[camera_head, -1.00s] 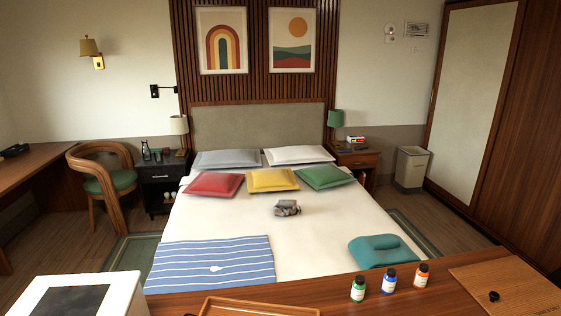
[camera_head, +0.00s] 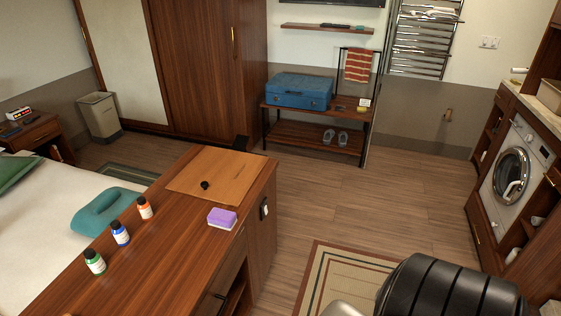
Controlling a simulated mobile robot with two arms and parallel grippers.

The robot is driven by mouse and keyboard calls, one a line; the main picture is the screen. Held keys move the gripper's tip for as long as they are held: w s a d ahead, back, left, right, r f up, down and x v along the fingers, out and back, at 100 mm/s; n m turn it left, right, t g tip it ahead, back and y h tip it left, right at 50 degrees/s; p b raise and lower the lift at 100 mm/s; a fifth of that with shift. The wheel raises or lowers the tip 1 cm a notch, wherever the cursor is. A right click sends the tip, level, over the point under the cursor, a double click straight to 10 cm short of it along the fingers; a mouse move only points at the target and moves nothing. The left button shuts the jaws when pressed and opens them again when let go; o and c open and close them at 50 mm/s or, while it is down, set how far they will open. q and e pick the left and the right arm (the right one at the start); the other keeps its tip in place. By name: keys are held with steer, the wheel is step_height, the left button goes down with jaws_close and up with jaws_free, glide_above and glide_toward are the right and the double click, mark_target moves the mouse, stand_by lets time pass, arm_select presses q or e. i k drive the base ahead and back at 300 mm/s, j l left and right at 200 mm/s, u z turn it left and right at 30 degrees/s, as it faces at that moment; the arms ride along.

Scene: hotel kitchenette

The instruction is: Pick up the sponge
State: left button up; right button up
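The sponge (camera_head: 222,217) is a small block, purple on top with a pale lower layer. It lies flat on the brown wooden counter (camera_head: 165,255), close to its right edge and just in front of a lighter wooden board (camera_head: 213,174). Nothing touches it from above. Neither of my grippers shows in the head view.
Several small bottles, among them an orange one (camera_head: 145,208), stand left of the sponge. A small black knob-like thing (camera_head: 205,185) is on the board. Open floor and a striped rug (camera_head: 345,275) lie right of the counter. A large black ribbed shape (camera_head: 450,291) fills the bottom right.

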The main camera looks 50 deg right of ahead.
mark_target(224, 219)
steer(key=z, duration=1.05)
steer(key=u, duration=1.35)
steer(key=z, duration=1.35)
steer(key=i+l, duration=0.35)
steer(key=l, duration=0.15)
steer(key=i+l+u, duration=0.1)
steer(key=i+l, duration=0.3)
steer(key=l, duration=0.15)
